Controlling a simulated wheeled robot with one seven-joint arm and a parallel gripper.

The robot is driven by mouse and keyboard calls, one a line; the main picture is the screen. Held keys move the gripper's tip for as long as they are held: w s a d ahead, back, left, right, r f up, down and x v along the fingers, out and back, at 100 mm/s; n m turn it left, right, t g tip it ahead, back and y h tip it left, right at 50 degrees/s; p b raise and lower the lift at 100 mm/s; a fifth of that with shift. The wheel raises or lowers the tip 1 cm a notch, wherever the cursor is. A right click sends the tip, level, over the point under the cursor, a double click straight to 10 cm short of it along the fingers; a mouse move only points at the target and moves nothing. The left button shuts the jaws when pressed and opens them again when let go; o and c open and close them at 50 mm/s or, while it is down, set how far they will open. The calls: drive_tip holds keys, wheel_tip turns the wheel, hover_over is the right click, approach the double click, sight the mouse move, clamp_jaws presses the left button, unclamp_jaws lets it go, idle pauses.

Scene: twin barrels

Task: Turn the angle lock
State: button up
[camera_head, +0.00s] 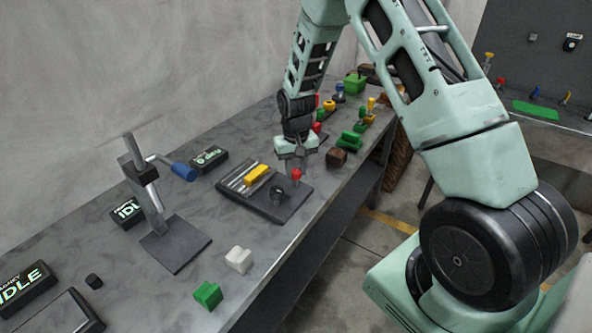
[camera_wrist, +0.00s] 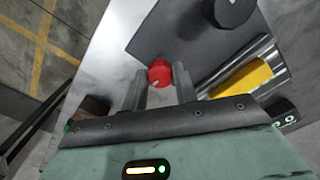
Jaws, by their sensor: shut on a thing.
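A small red knob (camera_head: 296,175) stands at the right end of a dark plate fixture (camera_head: 303,194) on the bench. It carries a pale pointer mark in the wrist view (camera_wrist: 159,73). No label shows that it is the angle lock. My gripper (camera_head: 296,170) points down over this end of the plate, with its fingers on either side of the knob, shut on it. The fixture also carries a yellow block (camera_head: 257,173) on metal rails and a black round piece (camera_head: 277,194), which shows at the top of the wrist view (camera_wrist: 232,12).
A press-like stand with a blue handle (camera_head: 184,172) is at left. A white block (camera_head: 238,260) and a green block (camera_head: 207,295) lie near the front edge. A brown block (camera_head: 337,158) and green pieces (camera_head: 350,139) are close right of my gripper.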

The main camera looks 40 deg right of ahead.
sight(296, 171)
drive_tip(key=shift+n, duration=0.9)
drive_tip(key=o, duration=1)
drive_tip(key=shift+r, duration=0.1)
wheel_tip(296, 171, up, 17)
drive_tip(key=b, duration=0.3)
drive_tip(key=shift+r, duration=0.15)
